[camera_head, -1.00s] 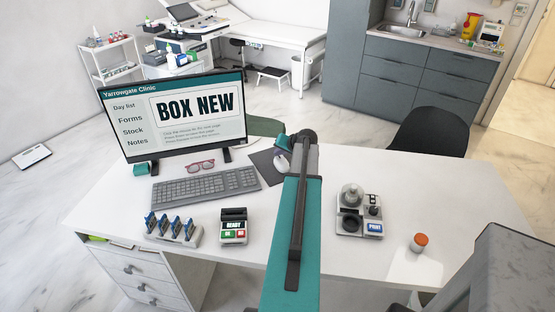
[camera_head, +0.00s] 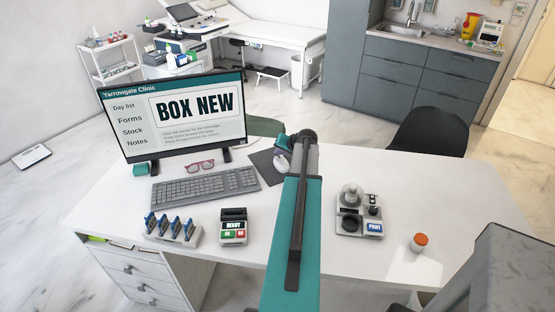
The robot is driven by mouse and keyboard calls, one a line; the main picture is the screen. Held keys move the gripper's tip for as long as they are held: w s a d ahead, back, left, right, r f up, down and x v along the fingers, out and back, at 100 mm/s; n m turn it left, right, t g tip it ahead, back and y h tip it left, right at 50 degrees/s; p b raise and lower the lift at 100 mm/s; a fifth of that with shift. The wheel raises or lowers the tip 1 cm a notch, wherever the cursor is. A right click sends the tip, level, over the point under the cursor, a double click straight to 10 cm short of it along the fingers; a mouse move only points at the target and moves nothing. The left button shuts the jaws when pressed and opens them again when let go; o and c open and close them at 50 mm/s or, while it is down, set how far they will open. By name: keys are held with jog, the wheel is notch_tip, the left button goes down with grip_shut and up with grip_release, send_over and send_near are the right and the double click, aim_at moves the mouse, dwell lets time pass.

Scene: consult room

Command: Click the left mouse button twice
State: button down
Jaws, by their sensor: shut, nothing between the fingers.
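A light computer mouse (camera_head: 282,162) lies on a dark mouse pad (camera_head: 262,166), right of the keyboard. My teal and grey arm reaches across the desk, and its far end is close to the mouse in the picture. It covers the mouse's right side. My gripper's fingers are hidden by my arm, so I cannot tell whether they touch the mouse or which button they are over. The monitor (camera_head: 176,148) reads "BOX NEW" in large letters, with small grey text below.
The keyboard (camera_head: 206,186), red glasses (camera_head: 200,165), a "READY" device (camera_head: 233,227) and a rack of blue-topped items (camera_head: 174,229) are left of my arm. A grey device (camera_head: 359,212) and an orange-capped bottle (camera_head: 419,243) are right. The white desk (camera_head: 430,190) has free room.

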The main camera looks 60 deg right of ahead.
aim_at(279, 160)
jog(key=shift+f+b, duration=0.7)
jog(key=shift+b, duration=0.2)
dwell(1.1)
dwell(0.4)
jog(key=shift+r, duration=0.7)
jog(key=shift+r, duration=0.1)
jog(key=shift+w+r+p, duration=0.1)
jog(key=shift+r+p, duration=1)
jog(key=shift+r, duration=1.35)
jog(key=shift+n, duration=0.3)
dwell(0.9)
